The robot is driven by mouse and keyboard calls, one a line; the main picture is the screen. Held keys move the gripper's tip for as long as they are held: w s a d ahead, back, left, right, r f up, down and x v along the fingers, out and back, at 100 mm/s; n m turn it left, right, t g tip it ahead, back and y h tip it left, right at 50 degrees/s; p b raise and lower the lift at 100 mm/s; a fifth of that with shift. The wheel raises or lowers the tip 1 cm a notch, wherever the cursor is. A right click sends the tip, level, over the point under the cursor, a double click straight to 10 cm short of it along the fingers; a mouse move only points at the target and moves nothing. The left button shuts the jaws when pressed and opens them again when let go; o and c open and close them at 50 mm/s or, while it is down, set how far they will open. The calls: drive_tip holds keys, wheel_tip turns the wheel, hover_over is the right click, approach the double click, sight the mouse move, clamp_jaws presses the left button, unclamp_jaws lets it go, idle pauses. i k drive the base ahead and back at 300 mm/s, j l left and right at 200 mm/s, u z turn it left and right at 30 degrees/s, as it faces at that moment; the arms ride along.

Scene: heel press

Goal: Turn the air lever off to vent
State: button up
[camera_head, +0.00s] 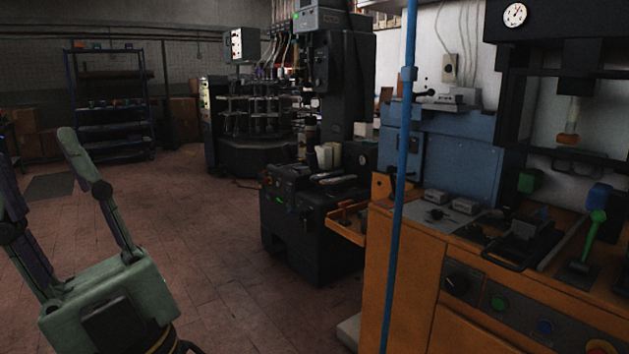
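A green upright lever (590,238) stands on a dark base at the right of the orange bench. A black-handled lever (424,95) sits on top of the blue cabinet. I cannot tell which of these is the air lever. My gripper (36,165) is at the lower left, pointing up, with its fingers spread apart and nothing between them. The left fingertip is cut by the picture edge. It is well away from both levers, across the floor from the bench.
A blue vertical pole (400,180) stands in front of the orange bench (412,270). The blue cabinet (455,150) and a pressure gauge (514,15) are at the right. A low black machine (310,230) stands mid-picture. Open tiled floor (210,270) lies between it and my gripper.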

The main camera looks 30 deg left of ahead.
sight(391, 170)
drive_tip(key=u, duration=0.4)
drive_tip(key=i+j, duration=0.1)
drive_tip(key=i, duration=0.3)
drive_tip(key=i+j, duration=0.1)
drive_tip(key=i, duration=0.35)
drive_tip(key=i+j+z, duration=0.1)
drive_tip(key=i, duration=0.3)
